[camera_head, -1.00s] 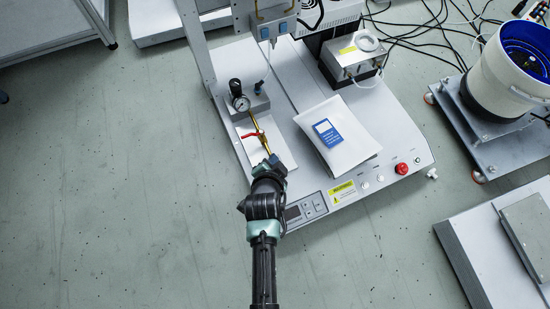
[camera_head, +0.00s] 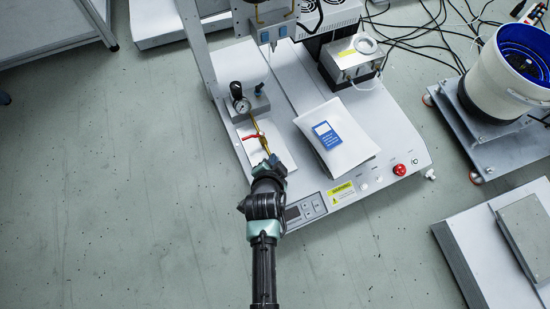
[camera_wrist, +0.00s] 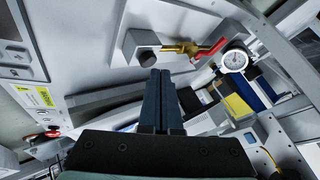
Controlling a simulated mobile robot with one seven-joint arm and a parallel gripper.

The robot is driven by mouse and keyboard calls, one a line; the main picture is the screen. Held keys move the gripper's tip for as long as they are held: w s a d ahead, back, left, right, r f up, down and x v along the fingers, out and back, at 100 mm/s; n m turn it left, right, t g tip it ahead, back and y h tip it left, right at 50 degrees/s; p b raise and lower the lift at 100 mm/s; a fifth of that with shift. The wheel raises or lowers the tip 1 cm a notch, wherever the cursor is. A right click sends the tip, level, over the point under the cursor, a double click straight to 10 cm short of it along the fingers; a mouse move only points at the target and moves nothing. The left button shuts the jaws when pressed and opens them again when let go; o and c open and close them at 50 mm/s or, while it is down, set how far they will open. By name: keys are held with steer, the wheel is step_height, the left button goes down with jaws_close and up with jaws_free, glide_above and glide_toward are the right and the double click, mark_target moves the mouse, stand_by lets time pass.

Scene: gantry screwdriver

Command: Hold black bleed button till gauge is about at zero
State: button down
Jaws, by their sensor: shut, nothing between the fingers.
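The black bleed button (camera_wrist: 145,57) is a round dark cap on a grey block in the wrist view. My gripper (camera_wrist: 160,72) is shut and empty, its tips overlapping the button's lower right edge; I cannot tell whether they press it. A brass valve (camera_wrist: 185,48) with a red handle (camera_wrist: 214,47) leads from the block to the round white gauge (camera_wrist: 234,60). Its needle is too small to read. In the head view, the gauge (camera_head: 242,105) stands beyond my gripper (camera_head: 270,160), with the red handle (camera_head: 252,136) between them. The button is not discernible there.
A white packet with a blue label (camera_head: 329,136) lies on the machine right of my gripper. A red button (camera_head: 399,169) is on the front panel. Gantry posts (camera_head: 196,45) rise behind the gauge. A white bucket (camera_head: 507,80) stands at right.

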steer(key=shift+r, duration=0.35)
step_height(320, 180, up, 5)
steer(key=p, duration=0.4)
steer(key=shift+f+p, duration=0.15)
steer(key=shift+p, duration=0.25)
